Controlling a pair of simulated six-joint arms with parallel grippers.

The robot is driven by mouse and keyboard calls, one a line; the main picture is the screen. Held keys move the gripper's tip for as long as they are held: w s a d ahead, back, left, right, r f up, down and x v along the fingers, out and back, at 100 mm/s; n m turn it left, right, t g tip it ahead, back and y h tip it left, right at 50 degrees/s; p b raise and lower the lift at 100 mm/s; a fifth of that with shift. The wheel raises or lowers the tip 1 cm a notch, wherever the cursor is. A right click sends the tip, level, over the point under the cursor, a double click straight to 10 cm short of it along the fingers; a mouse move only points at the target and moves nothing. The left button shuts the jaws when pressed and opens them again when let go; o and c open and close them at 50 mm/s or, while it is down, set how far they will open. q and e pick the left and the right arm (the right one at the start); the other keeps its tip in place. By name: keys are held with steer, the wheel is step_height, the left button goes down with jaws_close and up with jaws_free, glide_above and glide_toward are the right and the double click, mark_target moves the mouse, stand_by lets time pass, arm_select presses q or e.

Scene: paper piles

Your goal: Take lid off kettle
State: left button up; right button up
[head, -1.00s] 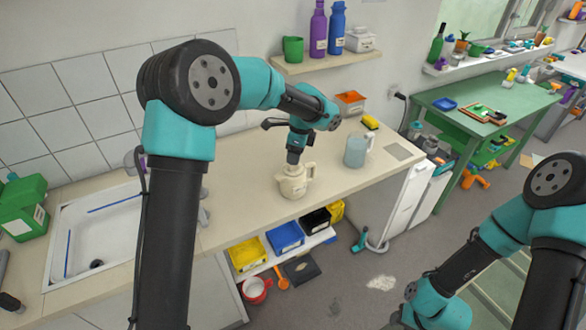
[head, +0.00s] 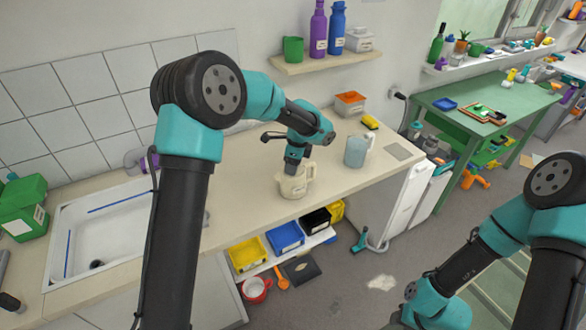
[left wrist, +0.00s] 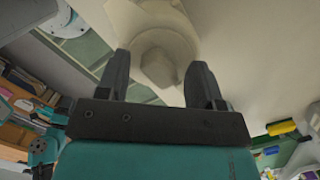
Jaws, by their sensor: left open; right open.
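The cream kettle (head: 293,187) stands upright on the counter, its handle toward the right in the head view. My left gripper (head: 291,166) is directly above it, pointing down, and hides most of its top. In the left wrist view, the kettle's round lid (left wrist: 160,42) with its knob (left wrist: 160,66) lies between the two open fingers. The fingers are apart, one on each side of the knob; I cannot tell if either touches it. My right arm shows at the lower right of the head view, but its gripper is out of frame.
A blue-grey jug (head: 355,152) stands to the right of the kettle. The sink (head: 125,212) is at the left. A shelf (head: 325,60) hangs above. The counter in front of the jug is clear.

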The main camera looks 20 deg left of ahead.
arm_select(q)
steer(key=c, duration=1)
steer(key=shift+r, duration=0.15)
steer(key=shift+r, duration=1.4)
steer(key=shift+s+r, duration=0.15)
steer(key=shift+r, duration=0.15)
steer(key=s+d+r, duration=0.1)
steer(key=s+d, duration=0.3)
steer(key=s, duration=1.1)
steer(key=shift+d+r, duration=0.15)
steer(key=shift+d, duration=0.05)
